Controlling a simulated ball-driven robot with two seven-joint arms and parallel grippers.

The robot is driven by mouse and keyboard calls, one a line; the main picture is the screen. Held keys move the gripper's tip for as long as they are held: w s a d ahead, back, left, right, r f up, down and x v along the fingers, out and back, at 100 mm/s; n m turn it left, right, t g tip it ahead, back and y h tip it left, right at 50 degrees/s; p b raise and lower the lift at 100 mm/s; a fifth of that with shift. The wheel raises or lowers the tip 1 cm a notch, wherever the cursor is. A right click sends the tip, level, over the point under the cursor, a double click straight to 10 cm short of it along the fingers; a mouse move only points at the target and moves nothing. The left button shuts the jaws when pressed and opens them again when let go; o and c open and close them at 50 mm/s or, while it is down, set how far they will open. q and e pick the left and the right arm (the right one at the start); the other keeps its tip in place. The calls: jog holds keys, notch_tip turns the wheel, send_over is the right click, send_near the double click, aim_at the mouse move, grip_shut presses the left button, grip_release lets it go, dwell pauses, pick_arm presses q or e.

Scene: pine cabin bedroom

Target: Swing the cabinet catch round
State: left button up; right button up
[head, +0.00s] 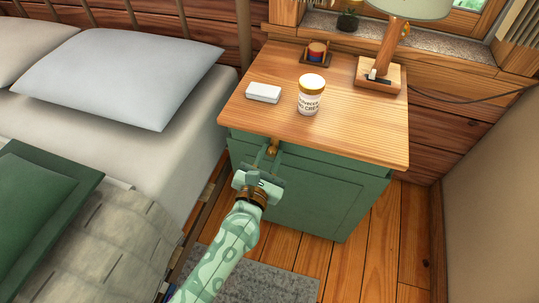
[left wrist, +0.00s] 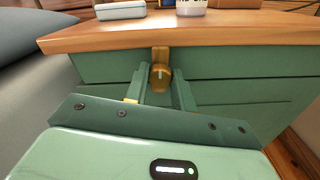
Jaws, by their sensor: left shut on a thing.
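The green cabinet (head: 335,190) has a pine top and stands beside the bed. Its brass catch (head: 273,146) is on the front, just under the top's edge. In the left wrist view the catch (left wrist: 161,53) shows as an upright brass tab with a rounded knob below it. My left gripper (head: 271,157) reaches the cabinet front, and its two fingers are shut on the catch's knob, one on each side. The fingers also show in the left wrist view (left wrist: 161,84). The fingertips partly hide the knob. My right gripper is not in view.
The bed (head: 180,130) closes off the left side. Wooden floor lies at the right.

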pick_arm(q)
jog(key=m+p, duration=0.2)
jog(key=m, duration=0.3)
jog(key=shift+r+m, duration=0.1)
jog(key=shift+m, duration=0.3)
jog(key=m+p, duration=0.2)
jog(key=m, duration=0.5)
jog(key=shift+f+m+p, duration=0.2)
jog(key=shift+m+p, duration=0.2)
jog(key=shift+m, duration=1.3)
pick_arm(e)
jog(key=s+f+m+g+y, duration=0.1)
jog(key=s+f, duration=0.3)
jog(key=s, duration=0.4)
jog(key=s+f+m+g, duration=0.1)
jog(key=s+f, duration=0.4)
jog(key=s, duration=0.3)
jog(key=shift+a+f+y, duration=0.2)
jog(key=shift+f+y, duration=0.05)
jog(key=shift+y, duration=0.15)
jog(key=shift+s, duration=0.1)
pick_arm(q)
jog(key=shift+s, duration=0.1)
jog(key=o, duration=1)
